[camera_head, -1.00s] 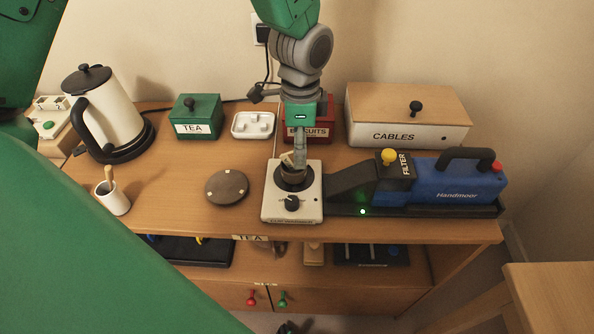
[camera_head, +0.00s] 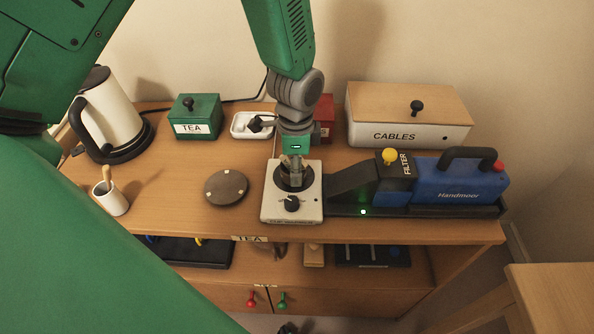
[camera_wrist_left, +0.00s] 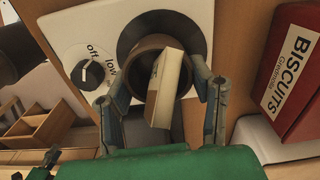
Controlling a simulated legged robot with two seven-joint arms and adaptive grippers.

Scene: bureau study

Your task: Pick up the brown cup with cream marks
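The brown cup (camera_wrist_left: 143,48) stands on the dark round plate of a small white hot plate (camera_head: 269,205). In the left wrist view its rim shows, with a cream and brown block-like piece (camera_wrist_left: 168,88) rising from it; I cannot tell whether this is part of the cup. Cream marks on the cup's wall are not clear. My left gripper (camera_head: 294,172) is low over the hot plate and hides most of the cup in the head view. In the wrist view its fingers (camera_wrist_left: 158,90) are apart, one each side of the cup; contact is not clear. My right gripper is out of view.
The blue Handmoer machine (camera_head: 440,186) stands close right of the hot plate. A red biscuits box (camera_wrist_left: 294,75) and the CABLES box (camera_head: 400,120) are behind. A round brown disc (camera_head: 226,187) lies to the left, with clear desk around it. A kettle (camera_head: 110,110) stands far left.

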